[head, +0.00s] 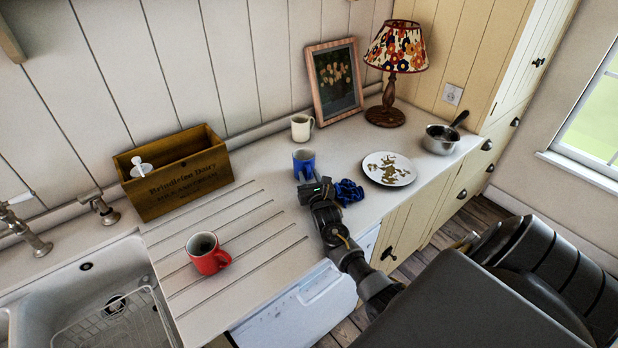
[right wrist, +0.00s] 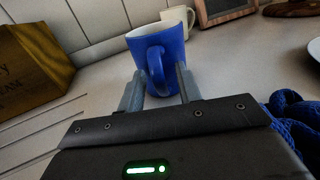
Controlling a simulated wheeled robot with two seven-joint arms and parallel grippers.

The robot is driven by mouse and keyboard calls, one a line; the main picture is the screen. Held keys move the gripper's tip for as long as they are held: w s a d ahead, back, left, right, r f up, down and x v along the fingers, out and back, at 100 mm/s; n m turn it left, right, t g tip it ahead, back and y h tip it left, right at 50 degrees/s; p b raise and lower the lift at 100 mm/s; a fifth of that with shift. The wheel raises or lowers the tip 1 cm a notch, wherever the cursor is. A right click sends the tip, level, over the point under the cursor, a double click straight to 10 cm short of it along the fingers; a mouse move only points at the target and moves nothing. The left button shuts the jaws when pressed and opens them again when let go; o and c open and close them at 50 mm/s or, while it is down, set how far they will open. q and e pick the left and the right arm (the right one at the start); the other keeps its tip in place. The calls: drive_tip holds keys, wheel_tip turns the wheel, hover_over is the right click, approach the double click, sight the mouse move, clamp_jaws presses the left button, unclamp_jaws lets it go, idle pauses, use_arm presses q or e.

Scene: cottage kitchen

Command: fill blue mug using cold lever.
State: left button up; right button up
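The blue mug (head: 304,160) stands upright on the counter, in front of a cream mug. My right gripper (head: 305,177) is right at its near side. In the right wrist view the blue mug (right wrist: 158,50) has its handle facing me, and the open fingers of my right gripper (right wrist: 160,88) lie on either side of the handle. Contact cannot be told. Two taps, the left tap (head: 30,232) and the right tap (head: 98,206), stand behind the sink at far left; which has the cold lever is unclear. My left gripper is not in view.
The sink (head: 75,270) holds a wire rack. A red mug (head: 208,254) stands on the grooved drainer.

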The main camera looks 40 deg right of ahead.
drive_tip(key=shift+r, duration=0.25)
drive_tip(key=p+v, duration=0.7)
drive_tip(key=v, duration=0.3)
drive_tip(key=shift+s+a, duration=0.1)
drive_tip(key=shift+s, duration=0.2)
drive_tip(key=shift+s+a, duration=0.3)
drive_tip(key=shift+s, duration=0.35)
drive_tip(key=shift+f, duration=0.1)
